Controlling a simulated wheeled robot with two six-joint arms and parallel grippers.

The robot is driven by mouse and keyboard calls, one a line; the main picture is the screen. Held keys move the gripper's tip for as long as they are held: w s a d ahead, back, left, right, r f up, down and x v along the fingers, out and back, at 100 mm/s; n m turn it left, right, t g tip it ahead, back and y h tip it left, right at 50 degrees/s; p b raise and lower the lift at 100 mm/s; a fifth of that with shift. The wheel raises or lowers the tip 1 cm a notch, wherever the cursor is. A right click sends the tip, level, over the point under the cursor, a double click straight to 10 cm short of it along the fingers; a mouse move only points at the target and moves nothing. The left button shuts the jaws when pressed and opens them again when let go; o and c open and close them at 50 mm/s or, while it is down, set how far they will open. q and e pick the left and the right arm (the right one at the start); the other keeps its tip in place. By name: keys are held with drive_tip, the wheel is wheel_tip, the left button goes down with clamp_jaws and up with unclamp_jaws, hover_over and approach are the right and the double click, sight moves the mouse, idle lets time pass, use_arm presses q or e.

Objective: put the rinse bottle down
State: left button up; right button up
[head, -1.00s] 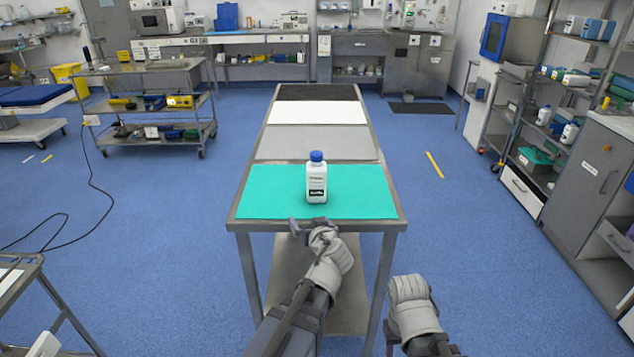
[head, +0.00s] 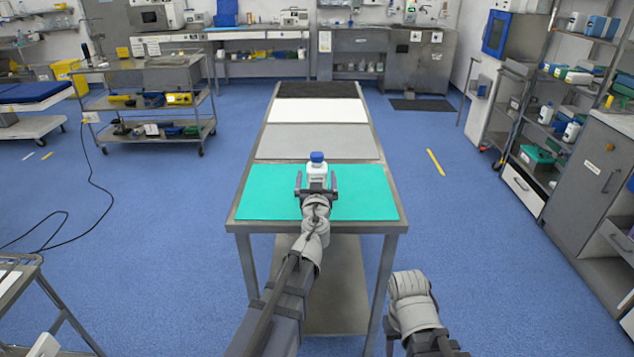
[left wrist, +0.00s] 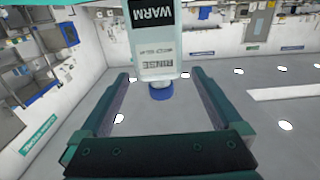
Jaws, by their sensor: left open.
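The rinse bottle (head: 317,167), white with a blue cap and a dark label, stands upright on the teal mat (head: 260,195) at the near end of the steel table. My left gripper (head: 316,182) is open, with one finger on each side of the bottle. It hides the bottle's lower part in the head view. In the left wrist view the bottle (left wrist: 154,50) appears upside down, its label reading WARM and RINSE, between the open fingers (left wrist: 160,78) with gaps at both sides. My right arm is low at the table's right; its gripper's jaws cannot be made out.
Behind the teal mat lie a grey mat (head: 318,142), a white mat (head: 318,110) and a black mat (head: 318,89), all bare. The teal mat is clear to both sides of the bottle. Shelves (head: 545,125) stand at the right, apart from the table.

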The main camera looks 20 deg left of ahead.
sight(317, 167)
use_arm(q)
drive_tip(key=shift+x, duration=2.6)
drive_tip(key=shift+c, duration=0.4)
clamp_jaws()
